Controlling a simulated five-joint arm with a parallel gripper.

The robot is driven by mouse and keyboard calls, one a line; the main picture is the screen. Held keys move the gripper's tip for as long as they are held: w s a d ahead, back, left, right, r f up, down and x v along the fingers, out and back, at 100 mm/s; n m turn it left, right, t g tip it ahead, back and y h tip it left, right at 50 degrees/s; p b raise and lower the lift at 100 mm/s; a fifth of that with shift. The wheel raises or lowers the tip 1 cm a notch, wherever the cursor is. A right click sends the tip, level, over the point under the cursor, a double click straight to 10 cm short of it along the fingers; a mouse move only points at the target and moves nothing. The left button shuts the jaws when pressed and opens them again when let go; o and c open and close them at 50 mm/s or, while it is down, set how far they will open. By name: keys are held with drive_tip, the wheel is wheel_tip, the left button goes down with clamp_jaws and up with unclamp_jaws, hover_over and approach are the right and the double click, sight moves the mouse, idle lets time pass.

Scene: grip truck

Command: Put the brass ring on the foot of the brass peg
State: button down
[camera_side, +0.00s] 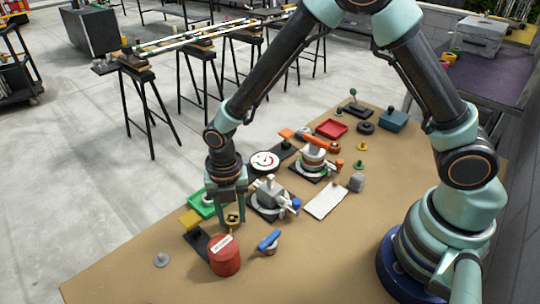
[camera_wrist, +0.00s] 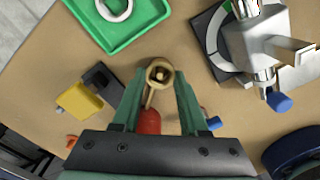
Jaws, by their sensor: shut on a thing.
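My gripper (camera_wrist: 160,78) points down over the near left of the table, its two fingers on either side of the brass ring (camera_wrist: 159,63). In the side view my gripper (camera_side: 232,208) has the ring between its fingertips, low over the table. A darker brass piece, seemingly the brass peg (camera_wrist: 160,75), shows inside the ring's opening in the wrist view. In the side view, brass (camera_side: 233,217) shows between the fingers, but ring and peg are hard to tell apart. I cannot tell how high the ring is on the peg.
A red cylinder (camera_side: 224,256) stands close in front of my gripper. A black block with a yellow part (camera_side: 190,219) is to the left, and a green tray (camera_side: 202,205) behind. A grey vise-like device (camera_side: 272,196) and a blue-handled piece (camera_side: 269,241) are to the right.

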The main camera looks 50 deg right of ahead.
drive_tip(key=shift+f, duration=0.25)
idle(0.7)
drive_tip(key=shift+c, duration=1.8)
unclamp_jaws()
drive_tip(key=o, duration=0.3)
drive_tip(key=shift+r, duration=3.75)
